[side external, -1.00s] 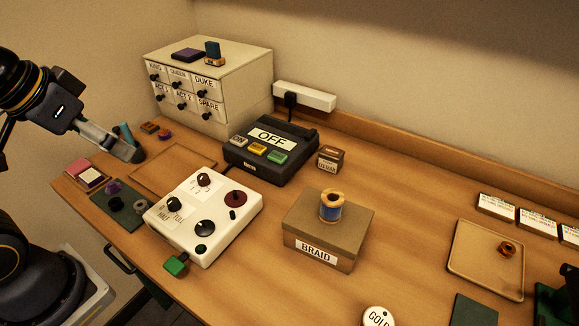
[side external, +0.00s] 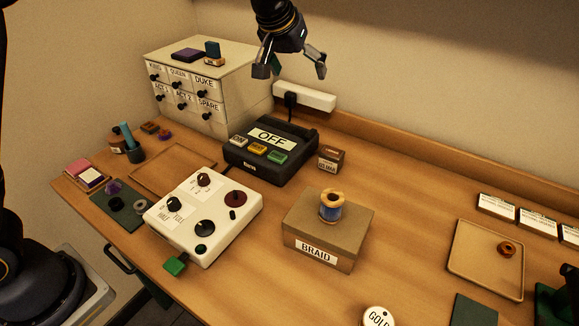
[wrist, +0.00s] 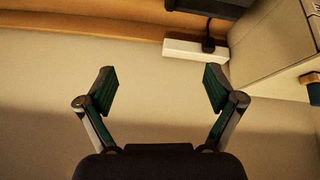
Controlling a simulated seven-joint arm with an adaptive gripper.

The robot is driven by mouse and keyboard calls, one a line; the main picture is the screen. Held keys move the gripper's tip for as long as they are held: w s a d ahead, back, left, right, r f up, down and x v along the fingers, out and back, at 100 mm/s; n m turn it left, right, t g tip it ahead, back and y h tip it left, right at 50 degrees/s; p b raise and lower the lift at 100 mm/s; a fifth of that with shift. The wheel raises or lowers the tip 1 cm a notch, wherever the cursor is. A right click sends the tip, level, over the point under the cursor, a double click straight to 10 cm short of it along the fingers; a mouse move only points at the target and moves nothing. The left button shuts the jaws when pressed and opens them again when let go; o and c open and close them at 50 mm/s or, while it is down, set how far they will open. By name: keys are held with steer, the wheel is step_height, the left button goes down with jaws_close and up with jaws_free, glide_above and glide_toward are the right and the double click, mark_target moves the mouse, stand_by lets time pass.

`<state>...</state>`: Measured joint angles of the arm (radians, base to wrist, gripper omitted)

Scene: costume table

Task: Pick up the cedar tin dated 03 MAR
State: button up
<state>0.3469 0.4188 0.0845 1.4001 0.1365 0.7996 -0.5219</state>
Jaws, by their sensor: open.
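My gripper (side external: 291,70) is open and empty, high above the back of the table near the wall. Its two fingers are spread wide in the wrist view (wrist: 160,85), with only bare wall between them. A small brown box (side external: 331,158) with a pale label stands right of the black switch unit; its print is too small to read surely, so I cannot tell whether it is the cedar tin. I can read no 03 MAR date anywhere.
A drawer cabinet (side external: 225,95), the black OFF unit (side external: 240,158), a white control box (side external: 222,232) and a BRAID box (side external: 290,240) with a spool (side external: 331,210) on top stand on the table. A tray (side external: 475,280) is at right. A power strip (side external: 318,99) is on the wall.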

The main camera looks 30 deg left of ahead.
steer(key=m+g, duration=0.2)
glide_toward(329, 156)
steer(key=x, duration=0.6)
steer(key=shift+s+d+f, duration=0.15)
steer(key=shift+d+f, duration=0.05)
steer(key=shift+f, duration=0.15)
steer(key=shift+w+a+x, duration=0.15)
steer(key=shift+x, duration=1.4)
steer(key=shift+w+a+x, duration=0.15)
steer(key=shift+x, duration=1.4)
steer(key=shift+r, duration=0.15)
steer(key=shift+c, duration=0.3)
steer(key=c, duration=1.2)
